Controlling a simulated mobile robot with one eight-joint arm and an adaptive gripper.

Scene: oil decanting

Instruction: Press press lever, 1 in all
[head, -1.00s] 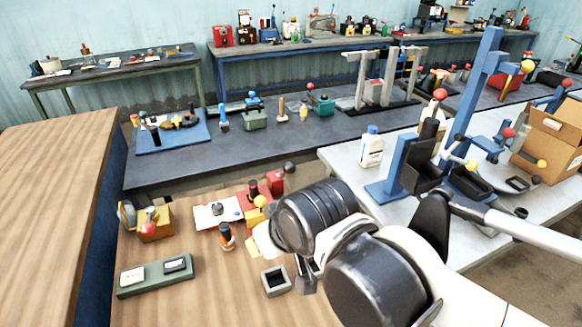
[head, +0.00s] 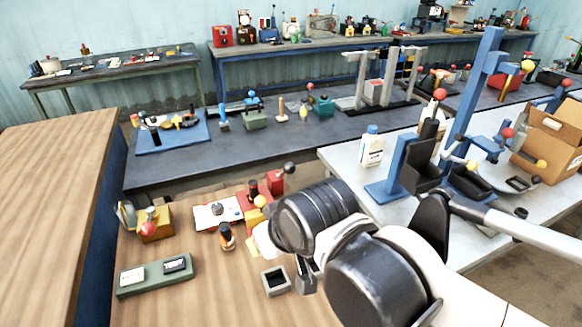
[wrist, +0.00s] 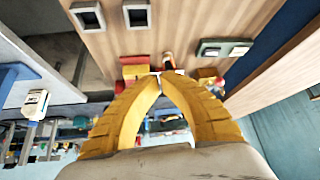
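A small red press-like device (head: 255,195) stands at the far edge of the near wooden bench, with a black ball on a lever (head: 290,168) at its right. A tall blue stand press (head: 485,80) with red and yellow ball knobs stands on the pale table at the right. I cannot tell which lever the task means. My gripper (wrist: 160,75) shows in the wrist view with its yellow fingers meeting at the tips and nothing visible between them. In the head view my arm hides most of the gripper.
The near bench holds a green two-window box (head: 155,275), a square black-topped cup (head: 275,281), a small dark bottle (head: 226,237) and a yellow device (head: 155,223). A white bottle (head: 371,147) stands on the pale table. The wooden top at far left is clear.

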